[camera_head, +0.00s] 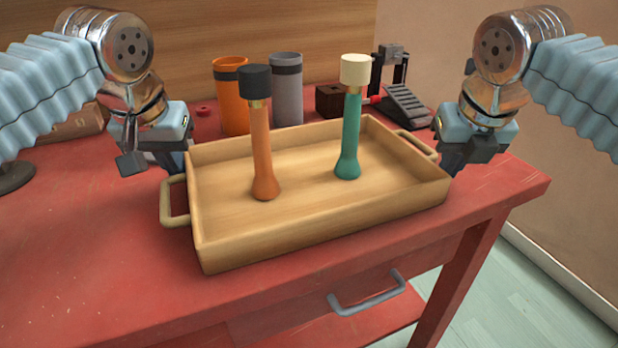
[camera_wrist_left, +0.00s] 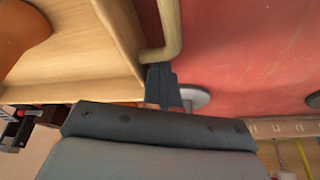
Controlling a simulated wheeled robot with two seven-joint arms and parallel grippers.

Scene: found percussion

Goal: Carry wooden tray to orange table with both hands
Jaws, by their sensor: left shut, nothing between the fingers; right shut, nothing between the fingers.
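The wooden tray (camera_head: 320,228) sits flat on a red table (camera_head: 90,250). Its left handle (camera_head: 174,202) and right handle (camera_head: 418,144) stick out at its ends. An orange stick with a black head (camera_head: 262,150) and a teal stick with a cream head (camera_head: 350,130) stand upright in it. My left gripper (camera_head: 176,160) is shut and empty beside the tray's back left corner; the left wrist view shows its fingers (camera_wrist_left: 162,86) near one base of the left handle (camera_wrist_left: 168,30). My right gripper (camera_head: 452,168) is shut and empty by the right end, its tips partly hidden by the tray.
An orange cup (camera_head: 231,100) and a grey cup (camera_head: 286,95) stand behind the tray. A dark box (camera_head: 328,101) and a black pedal-like device (camera_head: 405,105) are at the back right. The table's front left is clear. A drawer handle (camera_head: 367,298) juts out in front.

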